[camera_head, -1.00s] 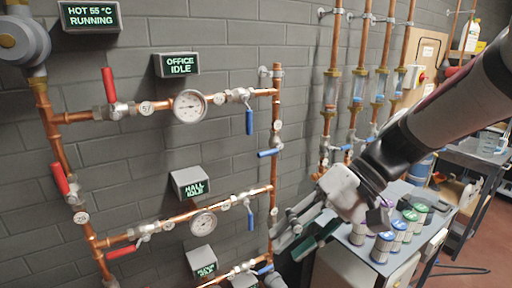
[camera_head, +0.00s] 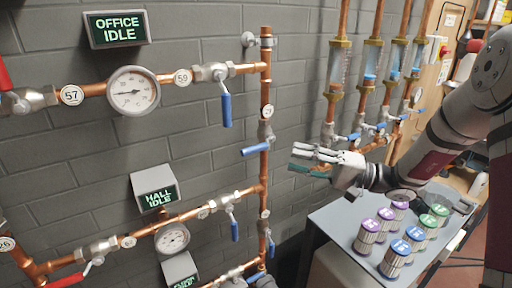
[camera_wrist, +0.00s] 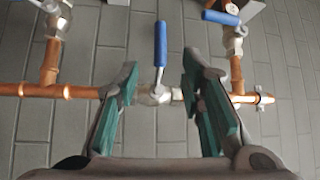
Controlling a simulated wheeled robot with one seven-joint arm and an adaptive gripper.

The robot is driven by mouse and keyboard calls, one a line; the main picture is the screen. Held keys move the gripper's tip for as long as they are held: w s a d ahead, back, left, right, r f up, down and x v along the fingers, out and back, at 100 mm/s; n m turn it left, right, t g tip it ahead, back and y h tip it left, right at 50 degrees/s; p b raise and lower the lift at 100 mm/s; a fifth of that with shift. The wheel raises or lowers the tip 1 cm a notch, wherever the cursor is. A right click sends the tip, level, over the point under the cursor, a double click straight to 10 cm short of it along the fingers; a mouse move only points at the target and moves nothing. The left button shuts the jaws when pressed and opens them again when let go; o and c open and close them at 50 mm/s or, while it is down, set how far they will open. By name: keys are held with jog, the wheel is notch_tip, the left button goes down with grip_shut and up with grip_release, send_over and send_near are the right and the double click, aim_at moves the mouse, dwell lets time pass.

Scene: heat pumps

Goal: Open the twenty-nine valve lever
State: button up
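The valve with the tag that appears to read 29 (camera_head: 267,111) sits on the vertical copper pipe right of the office gauge. Its blue lever (camera_head: 256,149) sticks out to the left, across the pipe. My gripper (camera_head: 292,160) is right of this lever at about its height, open, with a gap between it and the lever. In the wrist view a blue lever (camera_wrist: 160,43) and its valve body (camera_wrist: 155,96) show between my two spread, green-padded fingers (camera_wrist: 163,75). Nothing is held.
Other blue levers hang at valve 59 (camera_head: 226,109) and on the hall line (camera_head: 234,230). Gauges (camera_head: 133,91) and display boxes (camera_head: 117,29) stand out from the wall. A grey bench (camera_head: 330,222) with numbered canisters (camera_head: 366,235) is below my arm. Flow tubes (camera_head: 370,65) rise behind my gripper.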

aim_at(253, 149)
jog(key=p+x, duration=0.1)
jog(key=x, duration=1)
jog(key=shift+a+p, duration=0.35)
jog(key=shift+a, duration=0.05)
grip_shut()
